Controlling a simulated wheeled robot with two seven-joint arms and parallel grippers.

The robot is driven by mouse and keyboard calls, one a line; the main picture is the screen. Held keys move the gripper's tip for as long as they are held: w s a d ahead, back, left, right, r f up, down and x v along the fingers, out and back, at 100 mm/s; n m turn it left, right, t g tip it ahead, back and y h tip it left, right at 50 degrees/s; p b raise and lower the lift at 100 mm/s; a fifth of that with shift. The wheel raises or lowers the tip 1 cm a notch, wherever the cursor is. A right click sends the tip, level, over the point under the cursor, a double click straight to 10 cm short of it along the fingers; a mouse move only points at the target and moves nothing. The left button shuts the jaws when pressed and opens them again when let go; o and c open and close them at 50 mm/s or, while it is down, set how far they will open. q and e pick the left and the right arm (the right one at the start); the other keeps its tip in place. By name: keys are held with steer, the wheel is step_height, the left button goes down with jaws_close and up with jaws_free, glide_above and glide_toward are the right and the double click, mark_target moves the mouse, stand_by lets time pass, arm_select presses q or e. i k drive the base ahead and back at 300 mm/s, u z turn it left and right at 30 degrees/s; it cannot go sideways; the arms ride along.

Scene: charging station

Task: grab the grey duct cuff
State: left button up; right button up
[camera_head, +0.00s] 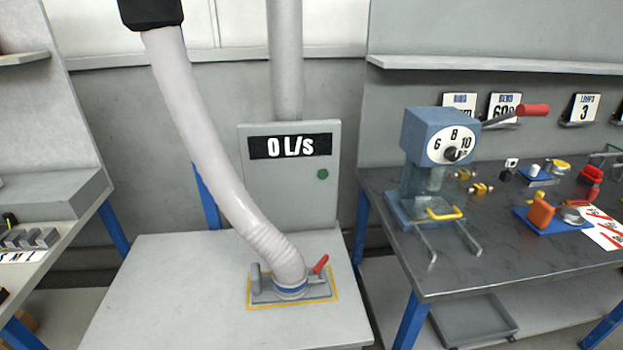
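A pale grey duct hose (205,150) hangs from a black fitting (151,12) at the top left and curves down to the table in the middle. Its lower end is a grey cuff (287,268), which sits upright on a grey base plate (322,291). A blue band (292,288) rings the bottom of the cuff. A red-handled lever (320,264) stands on the plate just right of the cuff, and a small grey upright piece (256,278) stands to its left. Neither of my grippers is in view.
The light table (170,290) is bare around the yellow-outlined plate. Behind it stands a grey panel (290,190) reading "0 L/s". A dark bench (430,270) on the right holds a dial press (440,140) and small parts. Another bench (60,235) stands left.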

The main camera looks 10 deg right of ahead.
mark_target(266, 289)
steer(key=k, duration=1.35)
steer(key=z, duration=0.45)
steer(key=i, duration=0.5)
steer(key=z, duration=0.55)
steer(key=i, duration=0.85)
steer(key=u, duration=0.35)
